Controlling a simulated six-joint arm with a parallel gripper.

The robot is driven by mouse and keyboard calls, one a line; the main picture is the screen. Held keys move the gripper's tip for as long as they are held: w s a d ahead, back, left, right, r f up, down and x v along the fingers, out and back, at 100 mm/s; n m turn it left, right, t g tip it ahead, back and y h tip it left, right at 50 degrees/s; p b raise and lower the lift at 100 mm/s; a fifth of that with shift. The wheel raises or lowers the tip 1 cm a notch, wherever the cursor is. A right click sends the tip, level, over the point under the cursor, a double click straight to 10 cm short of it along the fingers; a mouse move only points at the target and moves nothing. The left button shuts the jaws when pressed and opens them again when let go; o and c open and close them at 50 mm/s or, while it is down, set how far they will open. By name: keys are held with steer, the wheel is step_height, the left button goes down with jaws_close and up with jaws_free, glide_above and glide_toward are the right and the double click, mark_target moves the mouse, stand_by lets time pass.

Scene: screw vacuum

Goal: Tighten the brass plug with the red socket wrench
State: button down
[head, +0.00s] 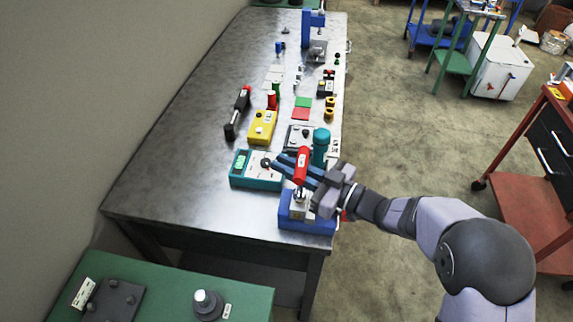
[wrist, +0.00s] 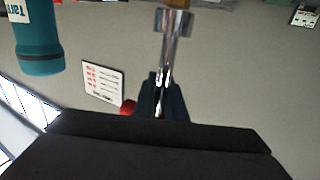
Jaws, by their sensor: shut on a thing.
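My gripper (head: 303,178) has its blue fingers shut on the red socket wrench (head: 302,160), whose red handle stands up above the fingers. The wrench is above the blue block (head: 310,225) with a metal fixture (head: 299,205) at the table's near right end. In the wrist view my gripper (wrist: 160,97) shows dark fingers around the chrome shaft of the wrench (wrist: 176,48). A brass-coloured piece, likely the brass plug (wrist: 178,3), shows at the shaft's far end, cut by the top edge. I cannot tell whether it is seated in the socket.
A teal cylinder (head: 321,142) stands close behind the wrench; it also shows in the wrist view (wrist: 37,40). A teal meter box (head: 255,182) is left of the block. A yellow box (head: 262,127) and a black-and-red tool (head: 238,110) lie farther back. The table's left side is clear.

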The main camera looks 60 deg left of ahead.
steer(key=shift+f+b, duration=0.6)
steer(key=shift+f, duration=0.15)
stand_by(0.3)
steer(key=shift+r+n+g, duration=0.1)
steer(key=shift+n+g, duration=0.3)
steer(key=shift+g, duration=0.1)
steer(key=n+g+h, duration=0.2)
steer(key=g, duration=0.1)
steer(key=s+n+g+h+b, duration=0.1)
steer(key=shift+s+d+n+g+h, duration=0.1)
steer(key=shift+d+n+g+h, duration=0.2)
steer(key=shift+d+g, duration=0.1)
steer(key=shift+s+d+n+g+h+b, duration=0.1)
steer(key=shift+d+n+g+h+b, duration=0.05)
steer(key=shift+n+g+h+b, duration=0.5)
steer(key=shift+s+d+n+g+h+b, duration=0.15)
steer(key=shift+n+g+h+b, duration=0.3)
steer(key=shift+h, duration=0.45)
steer(key=shift+s+d+n+g+h+b, duration=0.15)
steer(key=shift+n+g+h+b, duration=0.3)
steer(key=shift+n+h, duration=0.3)
steer(key=shift+r, duration=0.2)
steer(key=shift+r+p, duration=1.1)
steer(key=shift+r, duration=0.25)
steer(key=shift+r, duration=0.1)
